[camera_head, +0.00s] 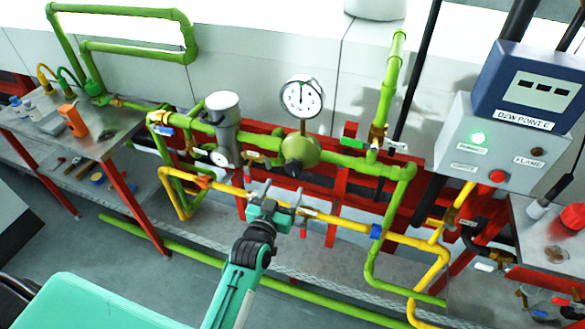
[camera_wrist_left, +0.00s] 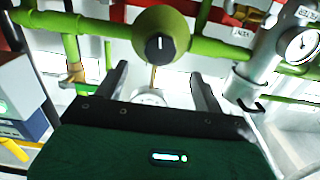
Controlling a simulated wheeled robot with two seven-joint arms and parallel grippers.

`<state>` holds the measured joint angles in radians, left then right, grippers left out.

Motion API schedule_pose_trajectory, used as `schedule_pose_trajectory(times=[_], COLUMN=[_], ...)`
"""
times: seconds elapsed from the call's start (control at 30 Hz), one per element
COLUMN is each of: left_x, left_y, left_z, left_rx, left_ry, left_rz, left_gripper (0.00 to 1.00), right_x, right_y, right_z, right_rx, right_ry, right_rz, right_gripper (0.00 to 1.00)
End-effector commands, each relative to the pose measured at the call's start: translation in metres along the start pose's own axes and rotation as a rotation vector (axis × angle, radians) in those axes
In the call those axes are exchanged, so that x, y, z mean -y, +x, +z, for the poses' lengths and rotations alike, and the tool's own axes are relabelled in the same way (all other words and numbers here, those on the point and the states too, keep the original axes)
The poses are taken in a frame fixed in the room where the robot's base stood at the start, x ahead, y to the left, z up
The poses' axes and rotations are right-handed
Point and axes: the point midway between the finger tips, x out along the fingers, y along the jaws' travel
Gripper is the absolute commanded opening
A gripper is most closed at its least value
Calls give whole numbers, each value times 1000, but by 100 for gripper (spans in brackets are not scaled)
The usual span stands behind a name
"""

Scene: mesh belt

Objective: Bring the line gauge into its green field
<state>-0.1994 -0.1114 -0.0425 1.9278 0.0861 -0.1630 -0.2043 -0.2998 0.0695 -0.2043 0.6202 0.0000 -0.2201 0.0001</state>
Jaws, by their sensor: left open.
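The gauge (camera_head: 302,97) is a round white dial on a stem above a green dome-shaped regulator (camera_head: 300,149). Its dark needle points roughly up; a green field is too small to make out. A black knob (camera_head: 294,169) sits on the regulator's front; in the left wrist view the knob (camera_wrist_left: 160,46) shows a white mark. My left gripper (camera_head: 280,191) is open and empty, in front of and below the knob, apart from it. In the left wrist view its two fingers (camera_wrist_left: 160,78) stand apart, with a pale round part, perhaps the dial, partly hidden between them.
A grey filter (camera_head: 224,125) with a small gauge (camera_head: 220,157) stands left of the regulator. Green pipes and a yellow pipe (camera_head: 335,219) run close around my gripper. A control box (camera_head: 490,140) with a lit green lamp is at right. A bench (camera_head: 110,128) stands at left.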

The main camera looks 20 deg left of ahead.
Motion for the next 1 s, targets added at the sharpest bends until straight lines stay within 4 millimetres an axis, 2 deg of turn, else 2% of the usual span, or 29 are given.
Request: schedule_pose_trajectory(times=[0.2, 0.5, 0.9, 1.0], left_x=[0, 0, 0, 0], left_y=[40, 75, 81, 81], left_z=[-3, -1, 1, 1], left_rx=[-1, 0, 0, 0], left_ry=[1, 1, 1, 1], left_rz=[-1, 0, -1, -1], left_gripper=[70, 70, 70, 52], right_x=[-11, -14, -11, -9], right_y=[-14, -22, -22, -22], right_z=[1, 1, 0, 0], right_rx=[3, 3, 3, 2], right_ry=[-1, 1, 0, 1], right_rz=[12, 15, 12, 9], right_gripper=[70, 70, 70, 70])
